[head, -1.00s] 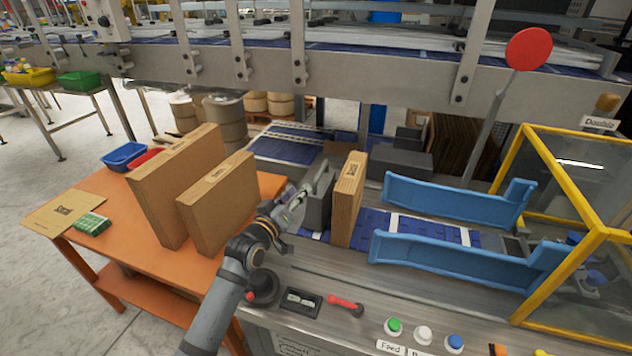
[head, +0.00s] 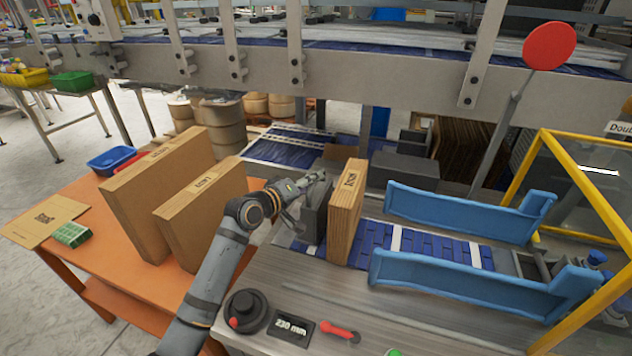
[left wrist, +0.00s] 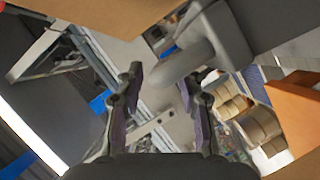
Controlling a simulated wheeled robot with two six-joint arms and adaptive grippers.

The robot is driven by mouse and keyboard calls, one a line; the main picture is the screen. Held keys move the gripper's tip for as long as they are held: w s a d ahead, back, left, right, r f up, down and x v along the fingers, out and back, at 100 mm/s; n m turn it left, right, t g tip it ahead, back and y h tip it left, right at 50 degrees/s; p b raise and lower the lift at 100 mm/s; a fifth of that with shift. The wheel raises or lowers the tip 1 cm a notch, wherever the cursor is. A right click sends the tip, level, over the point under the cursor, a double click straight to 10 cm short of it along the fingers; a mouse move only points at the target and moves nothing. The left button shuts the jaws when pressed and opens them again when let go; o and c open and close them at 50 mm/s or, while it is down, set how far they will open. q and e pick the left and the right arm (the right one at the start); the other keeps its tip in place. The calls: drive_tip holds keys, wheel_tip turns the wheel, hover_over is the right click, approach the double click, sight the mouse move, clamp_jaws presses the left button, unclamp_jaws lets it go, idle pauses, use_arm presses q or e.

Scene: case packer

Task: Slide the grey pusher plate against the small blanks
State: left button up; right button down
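The grey pusher plate (head: 314,212) stands upright on the packer bed, just left of the small blanks (head: 345,215), an upright brown stack on the blue belt. From this angle I cannot tell whether plate and stack touch. My left gripper (head: 312,183) is at the top left of the plate, partly hiding it. In the left wrist view, its two dark fingers (left wrist: 163,88) are apart, with a rounded grey handle (left wrist: 187,62) showing at the gap between the tips. I cannot tell if they touch it. My right gripper is out of view.
Two tall brown blank stacks (head: 203,215) stand on the orange table (head: 105,264) at left. Blue guide rails (head: 460,283) flank the belt to the right. A black knob (head: 245,310), a 230 mm display (head: 291,326) and a red-handled lever (head: 340,332) sit in front.

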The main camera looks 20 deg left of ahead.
use_arm(q)
drive_tip(key=shift+x, duration=1.25)
drive_tip(key=shift+c, duration=0.2)
clamp_jaws()
